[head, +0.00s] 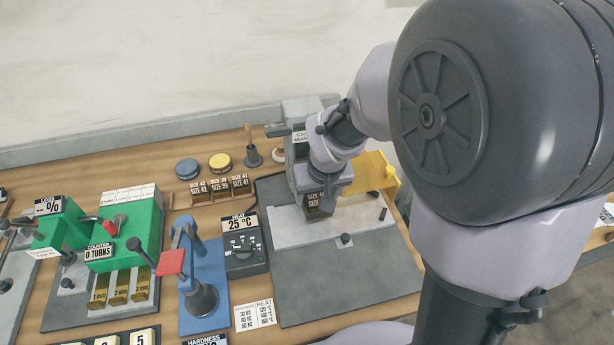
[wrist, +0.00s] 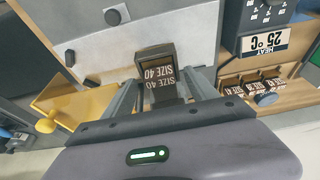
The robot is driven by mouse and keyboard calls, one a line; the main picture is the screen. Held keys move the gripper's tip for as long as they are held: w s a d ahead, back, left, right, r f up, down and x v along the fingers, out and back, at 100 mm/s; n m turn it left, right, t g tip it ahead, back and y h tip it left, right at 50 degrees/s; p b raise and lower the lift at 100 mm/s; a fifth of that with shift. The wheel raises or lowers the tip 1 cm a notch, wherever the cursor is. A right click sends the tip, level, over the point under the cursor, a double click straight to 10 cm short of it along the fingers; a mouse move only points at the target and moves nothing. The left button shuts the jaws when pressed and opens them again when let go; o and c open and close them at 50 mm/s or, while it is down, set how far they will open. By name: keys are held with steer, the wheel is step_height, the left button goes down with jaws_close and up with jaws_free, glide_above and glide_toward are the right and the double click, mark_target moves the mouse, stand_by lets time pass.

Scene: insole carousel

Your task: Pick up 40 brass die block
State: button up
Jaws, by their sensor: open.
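The size 40 die block (wrist: 160,88) is a dark block with brass-coloured sides, marked SIZE 40 in the wrist view. It appears to stand on the light grey plate of a press-like machine. In the head view its lower part (head: 318,212) shows just below my gripper (head: 322,196). My gripper (wrist: 161,84) is open, with one finger on each side of the block in the wrist view. I cannot tell whether the fingers touch it. The block's top is mostly hidden by my gripper in the head view.
A wooden rack (head: 220,198) with blocks marked 42, 39 and 41 stands left of the machine. The heat box (head: 243,245) reads 25 °C. A yellow bracket (head: 372,172) is close on the right. The machine's grey base plate (head: 350,285) is clear in front.

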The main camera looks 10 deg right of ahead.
steer(key=shift+s+r, duration=0.1)
jaws_close()
